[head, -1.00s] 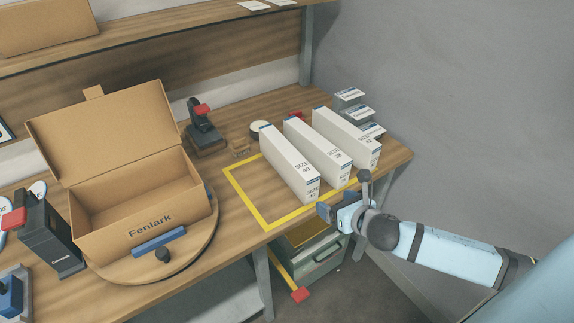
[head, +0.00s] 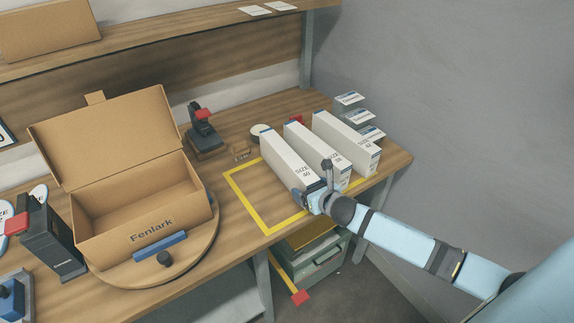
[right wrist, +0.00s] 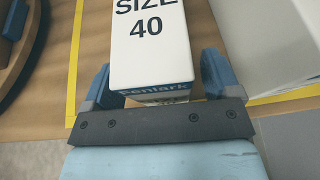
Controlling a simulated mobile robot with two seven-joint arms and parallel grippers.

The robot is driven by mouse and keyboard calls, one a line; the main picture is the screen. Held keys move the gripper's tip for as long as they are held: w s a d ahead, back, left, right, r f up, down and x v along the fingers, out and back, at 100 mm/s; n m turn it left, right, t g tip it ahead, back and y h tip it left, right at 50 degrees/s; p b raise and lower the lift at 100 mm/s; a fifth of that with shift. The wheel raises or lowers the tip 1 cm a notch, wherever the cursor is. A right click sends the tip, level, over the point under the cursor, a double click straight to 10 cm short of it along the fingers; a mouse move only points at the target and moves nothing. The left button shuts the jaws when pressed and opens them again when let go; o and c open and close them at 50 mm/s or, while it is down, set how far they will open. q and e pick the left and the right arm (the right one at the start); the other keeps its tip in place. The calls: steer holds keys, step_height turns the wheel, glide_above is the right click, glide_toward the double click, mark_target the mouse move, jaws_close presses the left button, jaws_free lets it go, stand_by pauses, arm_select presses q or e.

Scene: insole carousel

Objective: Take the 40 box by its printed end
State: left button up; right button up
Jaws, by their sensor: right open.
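The 40 box (head: 287,160) is a long white box, the leftmost of three lying side by side on the table. In the right wrist view the box (right wrist: 147,45) shows "SIZE 40" on top and a blue band at its printed near end. My right gripper (head: 306,194) is at that end. In the right wrist view the blue fingers of the right gripper (right wrist: 157,85) are open, one on each side of the end, with gaps visible. The lower part of the end is hidden behind the gripper's dark plate. My left gripper is not in view.
Two more white boxes, a middle one (head: 316,150) and a right one (head: 346,142), lie close to the right. Yellow tape (head: 247,204) outlines the area. An open Fenlark carton (head: 140,222) stands on a round turntable (head: 205,250) at left. Drawers (head: 318,262) are below.

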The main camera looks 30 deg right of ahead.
steer(key=shift+w+f, duration=0.2)
steer(key=shift+w, duration=0.3)
steer(key=shift+s, duration=0.1)
steer(key=shift+c, duration=0.2)
steer(key=c, duration=1)
steer(key=shift+r, duration=0.1)
steer(key=shift+c, duration=0.2)
